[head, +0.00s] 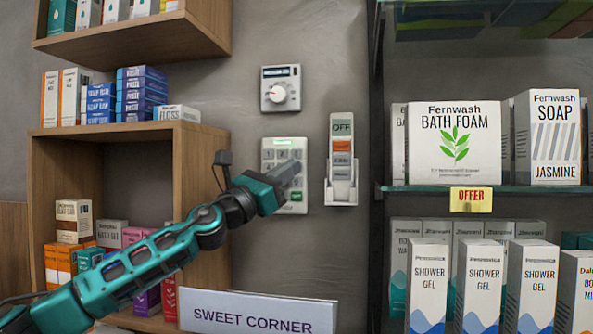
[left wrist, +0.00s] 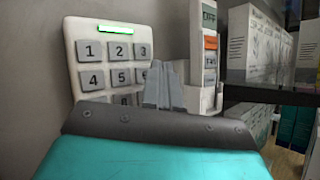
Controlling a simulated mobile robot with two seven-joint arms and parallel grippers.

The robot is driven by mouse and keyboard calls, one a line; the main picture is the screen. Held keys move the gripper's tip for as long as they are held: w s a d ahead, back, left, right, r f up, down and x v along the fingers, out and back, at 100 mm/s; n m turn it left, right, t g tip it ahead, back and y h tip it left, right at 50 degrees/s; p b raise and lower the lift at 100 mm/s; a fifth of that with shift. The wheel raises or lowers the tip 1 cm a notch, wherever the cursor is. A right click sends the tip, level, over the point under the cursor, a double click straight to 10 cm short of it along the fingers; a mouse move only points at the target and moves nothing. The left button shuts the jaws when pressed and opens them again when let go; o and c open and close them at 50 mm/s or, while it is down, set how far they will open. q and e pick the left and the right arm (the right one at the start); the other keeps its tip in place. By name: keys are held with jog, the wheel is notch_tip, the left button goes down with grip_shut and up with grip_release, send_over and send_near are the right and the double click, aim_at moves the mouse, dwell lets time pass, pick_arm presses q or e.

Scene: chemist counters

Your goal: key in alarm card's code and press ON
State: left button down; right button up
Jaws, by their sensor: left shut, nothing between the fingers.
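A white keypad (head: 283,156) is fixed to the grey wall, with grey number keys, a lit green strip on top and a green key (head: 297,196) at lower right.
A dial unit (head: 281,88) is on the wall above the keypad. Wooden shelves (head: 184,160) with boxes stand at left. A glass shelf with a bath foam box (head: 454,143) is at right. A SWEET CORNER sign (head: 259,312) stands below.

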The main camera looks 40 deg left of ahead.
pick_arm(q)
jog(key=s+d+b, duration=0.1)
jog(key=s+b, duration=0.1)
jog(key=s+d+b, duration=0.1)
jog(key=s+b, duration=0.1)
jog(key=shift+s+d+b, duration=0.15)
jog(key=shift+d+b, duration=0.05)
jog(key=shift+b, duration=0.1)
dwell(2.5)
